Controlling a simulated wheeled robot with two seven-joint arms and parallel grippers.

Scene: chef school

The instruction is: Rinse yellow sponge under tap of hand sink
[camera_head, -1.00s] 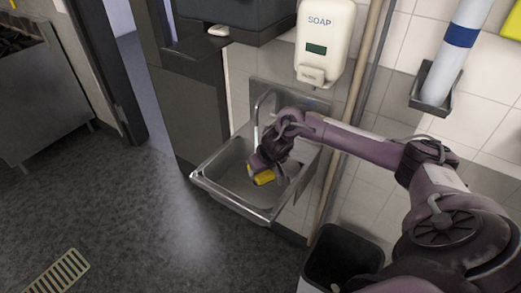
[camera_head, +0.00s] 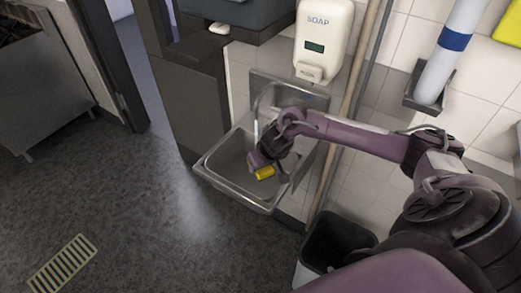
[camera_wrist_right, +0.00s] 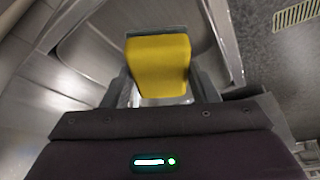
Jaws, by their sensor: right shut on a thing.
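The yellow sponge (camera_head: 265,173) is held in my right gripper (camera_head: 269,168), over the basin of the steel hand sink (camera_head: 228,180). In the right wrist view the sponge (camera_wrist_right: 158,64) sits between the two fingers of the gripper (camera_wrist_right: 160,85), with the basin (camera_wrist_right: 90,40) behind it. The curved tap (camera_head: 256,112) rises at the back of the sink, close to the gripper. My left gripper is not in view.
A white soap dispenser (camera_head: 321,40) hangs on the tiled wall above the sink. A black bin (camera_head: 338,240) stands at the lower right, and a wooden pole (camera_head: 357,75) runs down the wall.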

